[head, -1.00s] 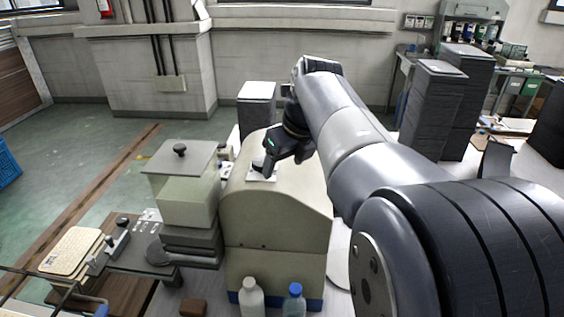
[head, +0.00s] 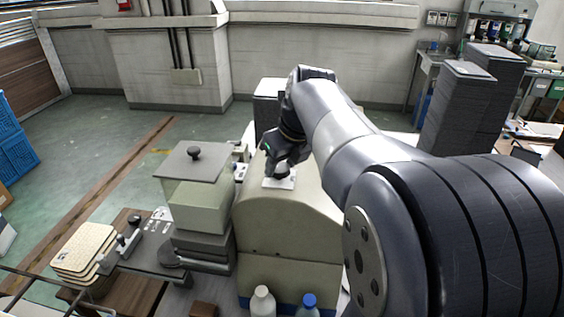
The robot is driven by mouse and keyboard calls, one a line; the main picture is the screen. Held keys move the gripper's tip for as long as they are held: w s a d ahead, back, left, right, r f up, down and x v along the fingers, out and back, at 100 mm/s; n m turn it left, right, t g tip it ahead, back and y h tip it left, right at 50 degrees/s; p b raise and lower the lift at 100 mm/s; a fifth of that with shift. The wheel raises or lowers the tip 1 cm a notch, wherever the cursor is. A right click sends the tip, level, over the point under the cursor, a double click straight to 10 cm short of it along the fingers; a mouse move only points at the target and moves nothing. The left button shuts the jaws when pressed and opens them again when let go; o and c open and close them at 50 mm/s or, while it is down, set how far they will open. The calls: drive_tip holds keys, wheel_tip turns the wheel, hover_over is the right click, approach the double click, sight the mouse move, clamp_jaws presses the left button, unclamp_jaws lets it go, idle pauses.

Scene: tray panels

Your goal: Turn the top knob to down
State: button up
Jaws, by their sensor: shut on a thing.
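A small white plate (head: 285,184) lies on the curved top of a cream machine housing (head: 285,215) in the head view. A small dark knob (head: 281,173) shows on this plate, partly hidden by my gripper. My gripper (head: 277,168) reaches down over the plate from behind and is shut on the knob. Its fingertips are dark and small in the picture, so I cannot clearly make out which way the knob points.
A cream block with a grey lid and black ball handle (head: 194,153) stands close left of the housing. A white bottle (head: 263,303) and a blue-capped bottle (head: 308,305) stand in front. Dark stacks (head: 462,110) stand at the right. My arm hides much of the right side.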

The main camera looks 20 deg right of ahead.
drive_tip(key=shift+c, duration=0.8)
